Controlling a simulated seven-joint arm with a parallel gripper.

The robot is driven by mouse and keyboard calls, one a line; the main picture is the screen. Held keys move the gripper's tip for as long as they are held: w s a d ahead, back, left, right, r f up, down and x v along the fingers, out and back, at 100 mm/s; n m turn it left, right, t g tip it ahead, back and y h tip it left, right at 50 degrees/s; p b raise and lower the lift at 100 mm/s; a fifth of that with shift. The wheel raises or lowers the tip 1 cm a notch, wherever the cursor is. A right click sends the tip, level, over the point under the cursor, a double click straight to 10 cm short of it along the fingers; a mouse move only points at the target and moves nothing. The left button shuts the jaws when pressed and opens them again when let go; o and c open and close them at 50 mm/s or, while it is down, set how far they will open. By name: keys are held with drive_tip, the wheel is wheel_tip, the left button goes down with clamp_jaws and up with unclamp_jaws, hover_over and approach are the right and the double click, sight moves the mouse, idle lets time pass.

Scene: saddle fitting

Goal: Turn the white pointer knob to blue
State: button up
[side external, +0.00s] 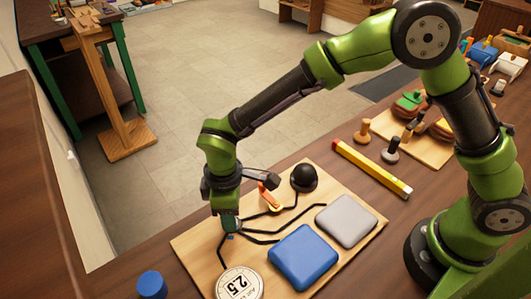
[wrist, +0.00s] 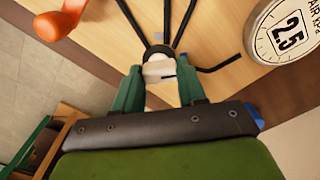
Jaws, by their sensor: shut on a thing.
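The white pointer knob (wrist: 157,67) sits between the two green fingertips of my gripper (wrist: 160,78) in the wrist view. My gripper is shut on it, with a finger on either side. In the side view my gripper (side external: 229,222) points down at the left part of the wooden board (side external: 190,246), and the knob is hidden there. Black lines fan out from around the knob on the board. A small blue mark (side external: 231,237) shows beside the fingertips. Which way the knob's pointer faces is not clear.
A yellow bar (side external: 371,169) lies behind. A blue cylinder (side external: 152,285) stands front left.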

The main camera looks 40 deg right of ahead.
drive_tip(key=shift+m, duration=0.4)
drive_tip(key=o, duration=1.1)
drive_tip(key=shift+c, duration=0.2)
drive_tip(key=shift+r, duration=0.1)
wheel_tip(320, 180, up, 17)
